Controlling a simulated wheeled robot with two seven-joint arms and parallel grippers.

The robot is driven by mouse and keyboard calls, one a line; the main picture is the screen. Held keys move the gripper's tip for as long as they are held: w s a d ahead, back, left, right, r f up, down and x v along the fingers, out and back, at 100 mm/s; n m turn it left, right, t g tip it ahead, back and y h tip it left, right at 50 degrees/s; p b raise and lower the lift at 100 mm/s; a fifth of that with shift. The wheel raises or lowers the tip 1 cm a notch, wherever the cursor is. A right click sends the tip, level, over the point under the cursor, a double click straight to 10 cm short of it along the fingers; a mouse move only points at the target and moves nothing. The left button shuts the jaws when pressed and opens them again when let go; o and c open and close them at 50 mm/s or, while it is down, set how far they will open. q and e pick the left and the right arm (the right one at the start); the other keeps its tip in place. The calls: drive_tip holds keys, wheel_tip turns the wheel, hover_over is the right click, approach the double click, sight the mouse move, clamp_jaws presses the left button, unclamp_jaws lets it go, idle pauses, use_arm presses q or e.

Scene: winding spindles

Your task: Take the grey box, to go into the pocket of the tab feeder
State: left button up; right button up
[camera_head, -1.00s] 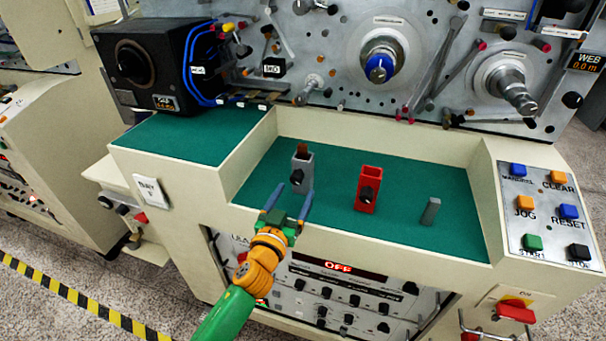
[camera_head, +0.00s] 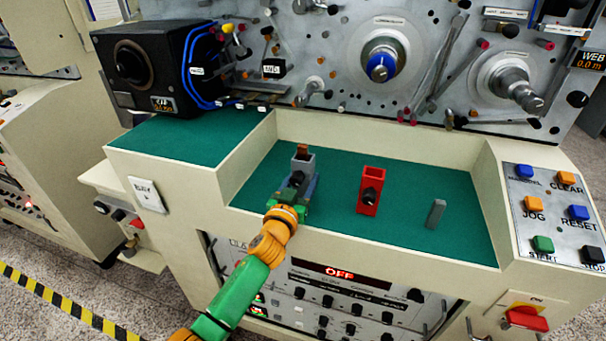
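The grey box (camera_head: 303,162) stands upright on the green mat at the left of the recess, with a brown piece sticking up from its top. My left gripper (camera_head: 299,185) is at the front of this box, with its fingers low on either side and hiding its lower part. I cannot tell whether the fingers touch the box. I cannot pick out the pocket of the tab feeder for certain. My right gripper is not in view.
The pale recess wall (camera_head: 400,145) rises behind. A button panel (camera_head: 548,212) is at right. Green mat (camera_head: 405,212) between the boxes is clear.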

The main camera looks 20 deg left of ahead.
sight(299, 173)
use_arm(q)
drive_tip(key=shift+r+p, duration=2)
drive_tip(key=shift+r, duration=0.1)
drive_tip(key=shift+f, duration=0.1)
drive_tip(key=shift+s, duration=0.25)
drive_tip(key=s+p, duration=0.2)
drive_tip(key=s, duration=0.3)
drive_tip(key=s+p, duration=0.2)
drive_tip(key=s, duration=0.3)
drive_tip(key=shift+s+a+p, duration=0.2)
drive_tip(key=shift+s+p, duration=0.05)
drive_tip(key=shift+p, duration=0.05)
drive_tip(key=shift+s, duration=0.5)
